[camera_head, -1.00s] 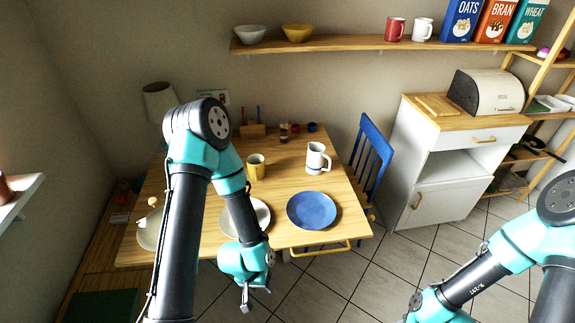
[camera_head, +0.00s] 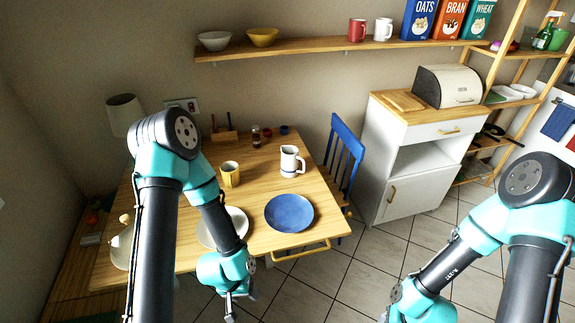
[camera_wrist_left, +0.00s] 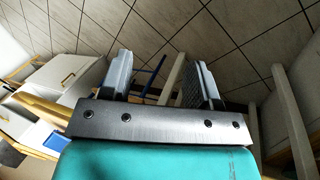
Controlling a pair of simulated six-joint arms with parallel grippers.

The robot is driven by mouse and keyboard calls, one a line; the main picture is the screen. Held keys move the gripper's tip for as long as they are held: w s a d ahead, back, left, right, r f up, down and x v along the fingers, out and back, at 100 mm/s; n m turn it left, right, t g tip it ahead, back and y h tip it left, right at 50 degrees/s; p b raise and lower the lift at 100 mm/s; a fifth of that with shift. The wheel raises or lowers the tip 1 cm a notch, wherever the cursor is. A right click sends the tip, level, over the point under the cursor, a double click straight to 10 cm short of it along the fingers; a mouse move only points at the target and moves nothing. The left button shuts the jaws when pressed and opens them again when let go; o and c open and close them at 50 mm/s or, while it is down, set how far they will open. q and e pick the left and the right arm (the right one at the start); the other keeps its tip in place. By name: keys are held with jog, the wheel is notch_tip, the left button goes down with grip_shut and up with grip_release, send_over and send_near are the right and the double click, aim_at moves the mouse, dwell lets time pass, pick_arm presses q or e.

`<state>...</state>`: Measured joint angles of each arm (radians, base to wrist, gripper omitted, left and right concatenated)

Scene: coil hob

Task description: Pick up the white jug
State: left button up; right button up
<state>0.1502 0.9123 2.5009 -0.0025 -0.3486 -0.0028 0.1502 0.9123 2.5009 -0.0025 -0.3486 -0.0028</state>
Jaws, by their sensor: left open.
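The white jug (camera_head: 291,161) stands upright on the wooden table (camera_head: 262,163), behind the blue plate, with its handle to the right and a dark band low on its body. My left gripper (camera_head: 240,306) is low in front of the table's front edge, well apart from the jug. In the left wrist view the left gripper (camera_wrist_left: 160,85) is open and empty, with floor tiles beyond its fingers. The jug cannot be made out in that view. My right arm shows at the lower right of the head view, with its fingers out of the picture.
A blue plate (camera_head: 289,213) lies in front of the jug and a yellow mug (camera_head: 230,174) stands to its left. A white plate (camera_head: 236,220) is partly behind my left arm. A blue chair (camera_head: 343,150) is at the table's right. A white cabinet (camera_head: 410,160) stands further right.

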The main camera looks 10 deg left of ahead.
pick_arm(q)
jog(key=shift+o, duration=0.4)
jog(key=o, duration=0.4)
jog(key=shift+c, duration=0.2)
